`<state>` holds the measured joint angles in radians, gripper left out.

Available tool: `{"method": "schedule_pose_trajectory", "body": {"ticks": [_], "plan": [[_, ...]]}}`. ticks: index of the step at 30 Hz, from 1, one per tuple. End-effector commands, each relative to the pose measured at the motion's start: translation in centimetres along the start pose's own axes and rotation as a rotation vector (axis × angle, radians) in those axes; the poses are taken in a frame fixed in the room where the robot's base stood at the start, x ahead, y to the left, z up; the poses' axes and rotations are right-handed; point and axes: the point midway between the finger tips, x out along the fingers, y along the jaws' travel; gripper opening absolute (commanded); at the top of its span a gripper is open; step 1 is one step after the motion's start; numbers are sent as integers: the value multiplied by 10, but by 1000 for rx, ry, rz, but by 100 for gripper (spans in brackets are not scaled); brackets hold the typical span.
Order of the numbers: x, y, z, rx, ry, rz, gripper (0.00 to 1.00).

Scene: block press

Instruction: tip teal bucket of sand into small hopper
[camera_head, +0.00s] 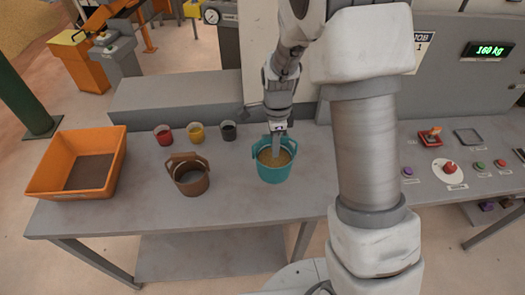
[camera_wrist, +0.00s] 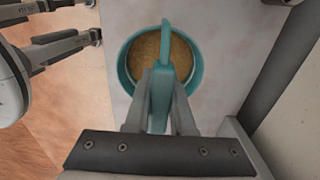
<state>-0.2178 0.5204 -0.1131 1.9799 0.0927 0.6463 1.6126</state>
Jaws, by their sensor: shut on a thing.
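The teal bucket (camera_head: 273,174) is upright at the middle of the workbench and holds tan sand (camera_wrist: 148,47). In the wrist view its rim (camera_wrist: 124,68) is round below me, with the teal handle (camera_wrist: 167,50) standing up across it. My gripper (camera_head: 277,147) is over the bucket; in the wrist view its fingers (camera_wrist: 161,88) are shut on the handle, one on each side. The bucket seems to rest on the bench, but I cannot tell if its base touches. I cannot clearly pick out the small hopper.
A brown bucket (camera_head: 190,186) stands left of the teal one on the bench (camera_head: 140,215). Red (camera_head: 164,136), yellow (camera_head: 197,135) and dark (camera_head: 229,133) cups stand behind. An orange tray (camera_head: 50,196) is far left. Buttons and a red switch (camera_head: 431,138) are at right.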

Motion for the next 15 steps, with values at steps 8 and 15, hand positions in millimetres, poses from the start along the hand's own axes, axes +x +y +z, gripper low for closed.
{"method": "schedule_pose_trajectory", "body": {"ticks": [8,15], "plan": [[-29,17,-45,4,-1,-4,0],[-43,25,-66,1,-1,-4,0]]}}
